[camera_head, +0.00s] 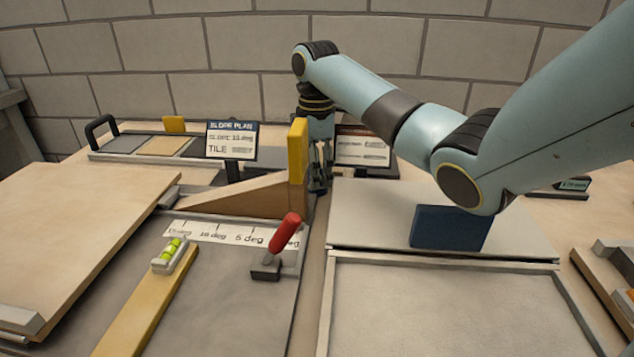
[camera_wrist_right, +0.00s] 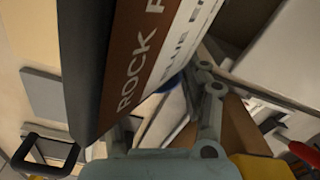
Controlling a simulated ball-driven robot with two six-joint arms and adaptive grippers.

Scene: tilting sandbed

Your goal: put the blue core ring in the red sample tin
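My right gripper (camera_head: 318,168) points down behind the yellow upright block at the end of the wooden wedge. In the right wrist view, one jointed finger (camera_wrist_right: 211,100) shows; a sign hides most of the other, so its opening is unclear. A small blue patch (camera_wrist_right: 173,83) shows past the sign between the fingers. It may be the blue core ring, but most of it is hidden and I cannot tell whether it is held. I cannot make out the red sample tin in either view. My left gripper is not in view.
The brown-and-white sign (camera_wrist_right: 150,55) stands close to the right gripper. The wooden wedge (camera_head: 240,196) and yellow block (camera_head: 298,150) stand in front of it. A red-handled clamp (camera_head: 284,238) and spirit level (camera_head: 170,254) are nearer. The blue block (camera_head: 450,228) is under my right arm.

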